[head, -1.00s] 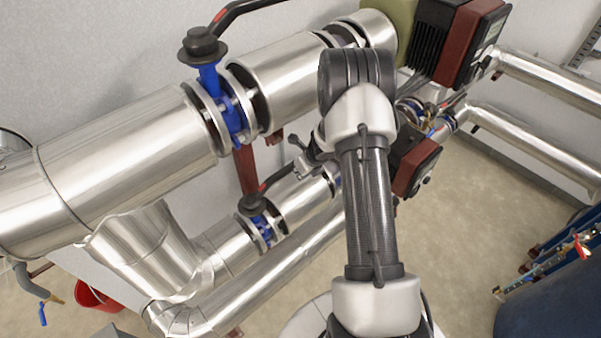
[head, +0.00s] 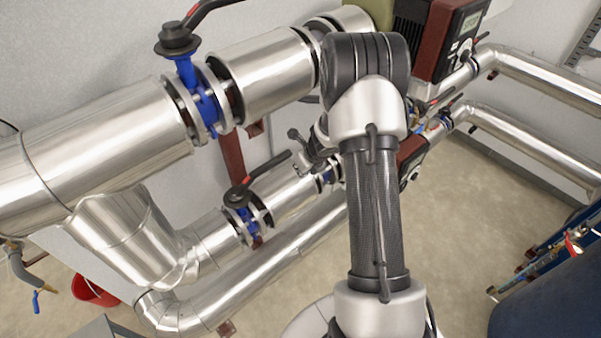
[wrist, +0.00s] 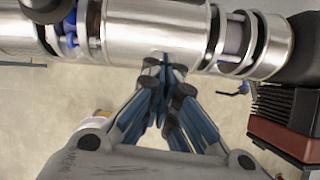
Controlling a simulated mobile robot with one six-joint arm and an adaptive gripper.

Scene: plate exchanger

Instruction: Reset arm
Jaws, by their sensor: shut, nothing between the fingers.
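My arm is bent in front of the pipes, with its elbow raised in the middle of the head view. My gripper (head: 294,152) shows partly to the left of the arm, near the lower insulated pipe; the rest of it is hidden behind the arm. In the wrist view my gripper (wrist: 161,66) has its fingers brought together with nothing between them. Its tips overlap the edge of a silver pipe (wrist: 155,30); I cannot tell how far apart they are.
A lower blue valve (head: 243,218) sits below. A red-and-black pump (head: 445,40) is behind the arm. A red bucket (head: 95,292) and a dark blue tank (head: 550,300) stand at the sides.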

